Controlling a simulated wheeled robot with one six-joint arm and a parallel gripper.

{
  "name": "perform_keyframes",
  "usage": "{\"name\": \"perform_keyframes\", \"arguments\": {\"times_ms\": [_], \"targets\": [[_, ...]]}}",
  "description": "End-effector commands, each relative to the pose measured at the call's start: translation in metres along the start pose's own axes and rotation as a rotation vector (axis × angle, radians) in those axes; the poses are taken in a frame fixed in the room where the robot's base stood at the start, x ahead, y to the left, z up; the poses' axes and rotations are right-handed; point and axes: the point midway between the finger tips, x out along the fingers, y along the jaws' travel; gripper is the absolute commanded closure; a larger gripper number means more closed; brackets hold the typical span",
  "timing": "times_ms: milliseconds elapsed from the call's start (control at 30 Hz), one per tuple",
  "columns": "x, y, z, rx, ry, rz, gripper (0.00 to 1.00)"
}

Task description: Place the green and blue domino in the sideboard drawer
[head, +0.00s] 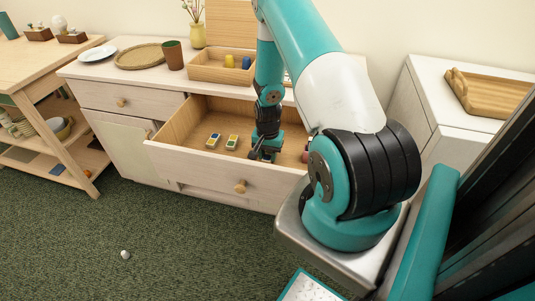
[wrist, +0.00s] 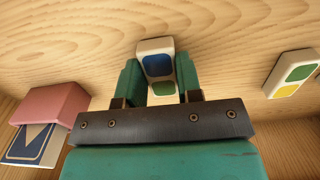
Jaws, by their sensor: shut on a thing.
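The green and blue domino (wrist: 155,58) is a white tile with a blue patch and a green patch. In the wrist view it sits between the two teal fingers of my gripper (wrist: 160,82), which is shut on it. In the head view my gripper (head: 262,153) is down inside the open sideboard drawer (head: 190,165), toward the drawer's right part. The arm and fingers hide the domino there. The wooden drawer floor lies just below it; whether the domino touches the floor I cannot tell.
In the drawer, a green and yellow domino (head: 231,142) and another domino (head: 213,140) lie left of my gripper. A pink block (wrist: 50,104) and a blue patterned piece (wrist: 32,145) lie on the other side. A wooden tray (head: 210,73) stands on the sideboard top.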

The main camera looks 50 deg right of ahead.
Motion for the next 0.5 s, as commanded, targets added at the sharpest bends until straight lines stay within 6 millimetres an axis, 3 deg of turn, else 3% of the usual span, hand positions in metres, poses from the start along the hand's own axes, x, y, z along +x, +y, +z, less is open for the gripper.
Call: {"name": "perform_keyframes", "arguments": {"times_ms": [267,300,400,500], "targets": [[0.0036,-0.0002,0.0000,0.000,0.000,0.000,0.90],[0.0030,-0.0002,-0.0001,0.000,0.000,0.000,0.63],[0.0023,-0.0003,-0.0001,0.000,0.000,0.000,0.42],[0.0023,-0.0002,0.0000,0.000,0.000,0.000,0.42]]}}
